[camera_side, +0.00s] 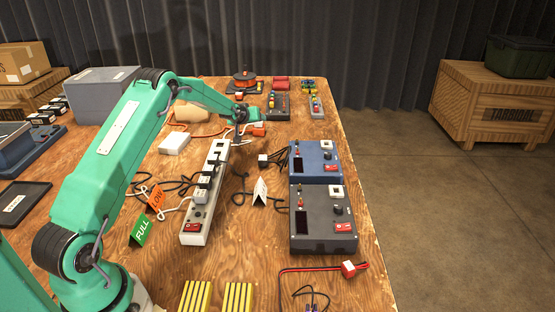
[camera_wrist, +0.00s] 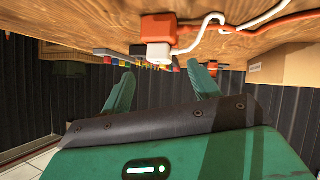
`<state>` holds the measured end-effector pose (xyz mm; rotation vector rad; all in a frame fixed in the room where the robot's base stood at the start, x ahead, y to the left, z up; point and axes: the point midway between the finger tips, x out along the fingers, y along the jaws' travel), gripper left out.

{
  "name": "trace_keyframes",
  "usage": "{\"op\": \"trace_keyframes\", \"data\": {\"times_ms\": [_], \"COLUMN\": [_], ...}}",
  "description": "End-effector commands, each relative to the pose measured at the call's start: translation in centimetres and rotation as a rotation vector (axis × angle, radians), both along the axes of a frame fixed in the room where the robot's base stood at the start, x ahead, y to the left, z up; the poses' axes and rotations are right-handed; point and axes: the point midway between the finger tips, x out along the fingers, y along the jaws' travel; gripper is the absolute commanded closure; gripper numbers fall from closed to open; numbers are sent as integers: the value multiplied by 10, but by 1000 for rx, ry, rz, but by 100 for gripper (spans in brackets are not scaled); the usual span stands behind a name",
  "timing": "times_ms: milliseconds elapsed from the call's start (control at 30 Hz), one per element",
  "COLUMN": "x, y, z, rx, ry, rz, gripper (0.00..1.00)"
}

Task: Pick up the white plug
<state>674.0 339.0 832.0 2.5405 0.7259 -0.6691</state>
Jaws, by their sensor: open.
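In the wrist view a white plug (camera_wrist: 159,52) sits against an orange-red block (camera_wrist: 158,28), with a white cable (camera_wrist: 205,22) and an orange cable close by. My gripper (camera_wrist: 160,68) is open and empty. Its two green fingertips lie on either side of the plug's line, apart from it. In the side view my gripper (camera_side: 250,117) is low over the table's far part, beside an orange connector (camera_side: 258,132). The plug is too small to make out there. White plugs (camera_side: 201,195) also sit on the white power strip (camera_side: 194,238).
Two control boxes, one blue (camera_side: 316,151) and one dark grey (camera_side: 314,240), stand right of the strip. A white box (camera_side: 174,144) lies left of it. Dark cables cross the table between them. Small devices (camera_side: 278,105) stand at the far end.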

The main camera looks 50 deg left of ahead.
Motion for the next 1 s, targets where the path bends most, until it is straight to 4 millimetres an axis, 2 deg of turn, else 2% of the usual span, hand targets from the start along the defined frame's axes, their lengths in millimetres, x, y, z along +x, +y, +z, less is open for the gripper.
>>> {"op": "trace_keyframes", "data": {"times_ms": [600,1000], "x": [30,37], "y": [16,20], "z": [-22,-28], "rx": [1,0], "ry": [0,1], "rz": [1,1], "gripper": [39,39]}}
